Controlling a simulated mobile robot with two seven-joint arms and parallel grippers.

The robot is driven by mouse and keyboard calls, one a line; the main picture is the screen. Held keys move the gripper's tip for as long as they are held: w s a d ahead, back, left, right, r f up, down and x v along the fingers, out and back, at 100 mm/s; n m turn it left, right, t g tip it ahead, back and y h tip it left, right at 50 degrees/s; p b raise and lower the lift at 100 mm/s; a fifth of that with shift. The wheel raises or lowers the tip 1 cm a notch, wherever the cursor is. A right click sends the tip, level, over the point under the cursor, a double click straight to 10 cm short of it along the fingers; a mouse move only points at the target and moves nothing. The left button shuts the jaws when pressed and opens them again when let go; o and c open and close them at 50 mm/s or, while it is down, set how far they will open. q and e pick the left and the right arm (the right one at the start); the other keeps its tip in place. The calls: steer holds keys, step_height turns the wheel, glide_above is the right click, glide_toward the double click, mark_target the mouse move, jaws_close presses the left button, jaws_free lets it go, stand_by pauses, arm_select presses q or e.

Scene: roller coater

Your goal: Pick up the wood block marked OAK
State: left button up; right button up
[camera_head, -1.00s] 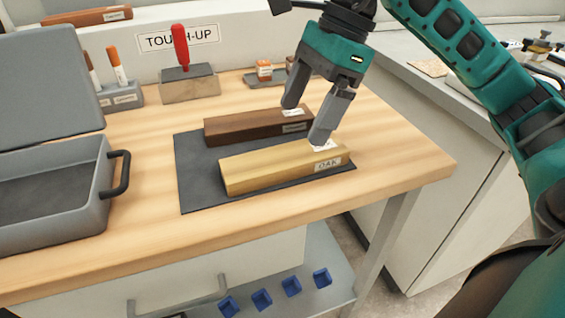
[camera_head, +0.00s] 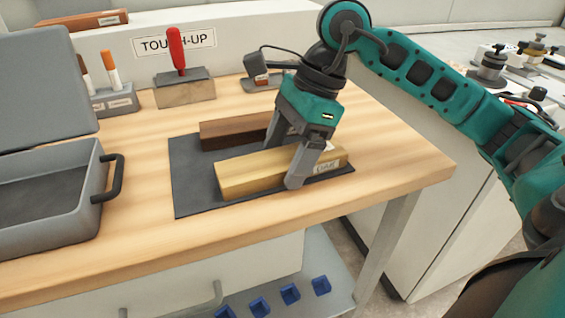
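The pale wood block marked OAK (camera_head: 245,176) lies on the dark mat (camera_head: 190,187), its label (camera_head: 326,167) near its right end. My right gripper (camera_head: 284,162) is lowered over the block from above, right of the block's middle. Its fingers are spread, one in front of the block's near face and one behind it; the rear fingertip is hidden. I see no clear squeeze on the block. A dark brown block (camera_head: 230,131) lies just behind, its right end hidden by the gripper. My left gripper is not in view.
A grey open case (camera_head: 50,208) with a black handle stands at the left. Behind are a marker holder (camera_head: 115,102), a block with a red-handled tool (camera_head: 185,92) and a small grey stand (camera_head: 262,82). The table's front and right edges are close; its right part is clear.

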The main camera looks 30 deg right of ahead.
steer(key=c, duration=1)
steer(key=shift+c, duration=0.2)
